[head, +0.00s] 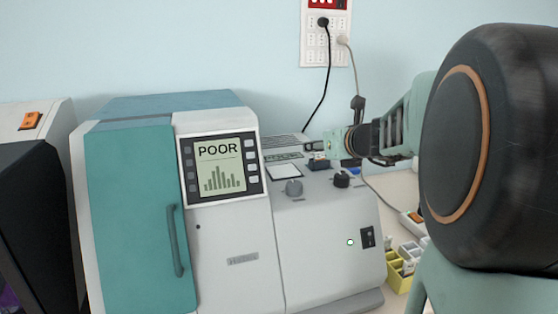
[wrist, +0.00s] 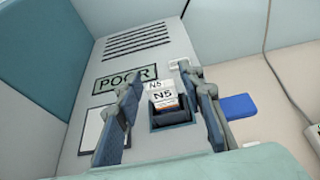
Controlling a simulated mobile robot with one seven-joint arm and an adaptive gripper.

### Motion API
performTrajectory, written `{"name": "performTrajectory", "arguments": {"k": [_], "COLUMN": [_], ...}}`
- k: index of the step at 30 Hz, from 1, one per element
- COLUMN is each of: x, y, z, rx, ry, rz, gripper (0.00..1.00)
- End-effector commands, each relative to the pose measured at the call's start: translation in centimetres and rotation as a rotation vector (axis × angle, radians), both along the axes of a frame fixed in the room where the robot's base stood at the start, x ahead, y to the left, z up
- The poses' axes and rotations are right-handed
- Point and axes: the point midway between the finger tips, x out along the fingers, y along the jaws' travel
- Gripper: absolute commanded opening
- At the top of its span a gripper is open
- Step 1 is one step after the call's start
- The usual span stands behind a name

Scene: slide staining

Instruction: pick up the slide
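The slide (wrist: 164,98), with a white label reading N5, stands in a dark slot in the machine's top in the wrist view. A second N5 marking shows just behind it. My gripper (wrist: 161,78) is open, with one finger on each side of the slide and visible gaps between. In the head view my gripper (head: 333,143) is low over the right part of the machine's top. The slide cannot be made out clearly there.
The machine (head: 228,240) has a teal door and a screen (head: 220,167) reading POOR. A blue block (wrist: 237,106) lies right of the slot. A yellow rack (head: 400,279) stands right of the machine. Cables hang from the wall outlet.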

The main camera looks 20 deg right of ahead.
Motion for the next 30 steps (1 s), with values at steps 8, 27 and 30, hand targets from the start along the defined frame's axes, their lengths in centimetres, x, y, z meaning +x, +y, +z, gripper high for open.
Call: {"name": "performTrajectory", "arguments": {"k": [8, 27, 30], "x": [0.0, 0.0, 0.0], "y": [0.0, 0.0, 0.0], "z": [0.0, 3.9, 6.0], "rx": [0.0, -0.002, -0.004], "ry": [0.0, -0.002, -0.003], "rz": [0.0, 0.001, 0.002], "gripper": [0.03, 0.0, 0.0]}}
